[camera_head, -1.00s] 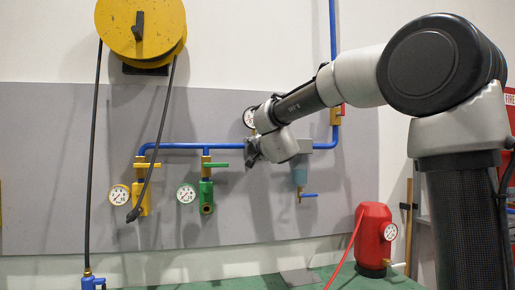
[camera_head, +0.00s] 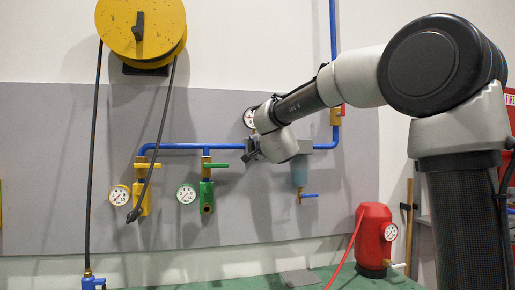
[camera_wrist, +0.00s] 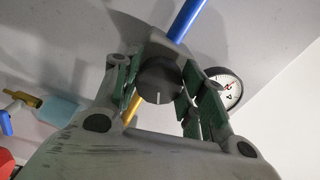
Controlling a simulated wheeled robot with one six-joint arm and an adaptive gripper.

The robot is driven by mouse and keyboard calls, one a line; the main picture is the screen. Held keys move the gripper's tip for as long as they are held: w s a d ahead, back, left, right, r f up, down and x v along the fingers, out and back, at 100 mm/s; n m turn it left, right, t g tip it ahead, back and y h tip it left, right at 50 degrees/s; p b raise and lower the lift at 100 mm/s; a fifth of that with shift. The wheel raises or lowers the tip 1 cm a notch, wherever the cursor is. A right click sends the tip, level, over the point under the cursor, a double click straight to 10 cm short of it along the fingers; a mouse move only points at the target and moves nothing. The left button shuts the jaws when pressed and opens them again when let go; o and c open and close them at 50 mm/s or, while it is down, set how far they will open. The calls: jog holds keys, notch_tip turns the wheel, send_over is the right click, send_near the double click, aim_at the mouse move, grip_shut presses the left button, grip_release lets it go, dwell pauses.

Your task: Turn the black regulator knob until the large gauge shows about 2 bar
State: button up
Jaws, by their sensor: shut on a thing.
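The black regulator knob (camera_wrist: 160,82) sits between my gripper's two fingers in the wrist view, with a pale mark line on its face. My gripper (camera_head: 252,150) is at the regulator on the grey panel and hides the knob in the head view. My gripper (camera_wrist: 165,95) is shut on the knob in the wrist view. The large gauge (camera_head: 250,117) is partly hidden behind my arm in the head view. It also shows beside the right finger in the wrist view (camera_wrist: 228,88), partly covered; its reading is too small to tell.
A blue pipe (camera_head: 180,146) runs along the panel to a yellow valve (camera_head: 142,198) and a green valve (camera_head: 206,192), each with a small gauge. A filter bowl (camera_head: 299,176) hangs right of my gripper. A red tank (camera_head: 373,235) stands on the green bench. A yellow hose reel (camera_head: 140,28) hangs above.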

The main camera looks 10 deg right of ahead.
jog(key=o, duration=1)
jog(key=s, duration=1.2)
